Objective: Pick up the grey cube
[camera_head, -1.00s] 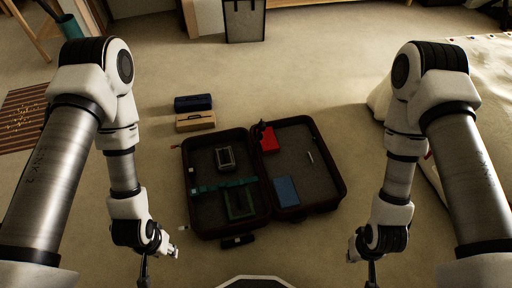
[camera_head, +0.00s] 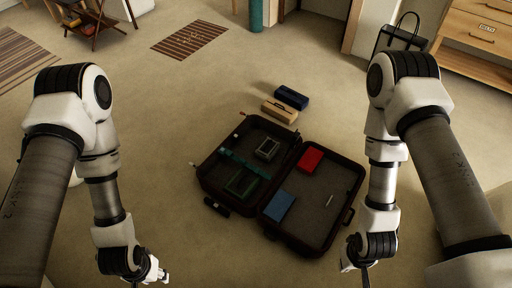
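An open dark suitcase (camera_head: 208,179) lies on the floor between my arms. In its left half is a small grey boxy thing with a dark face (camera_head: 267,149), the only grey block-like object I can make out; I cannot tell whether it is the grey cube. My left gripper (camera_head: 158,275) hangs low at the bottom left, apart from the suitcase. My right gripper (camera_head: 357,270) is at the bottom, right of the suitcase and partly cut off by the frame edge. Neither visibly holds anything, and their finger openings are unclear.
The suitcase also holds a green frame-like item (camera_head: 242,184), a red box (camera_head: 311,160), a blue box (camera_head: 278,206) and a thin light stick (camera_head: 329,201). Behind it lie a tan box (camera_head: 279,111) and a dark blue box (camera_head: 292,97). The carpet left of the suitcase is clear.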

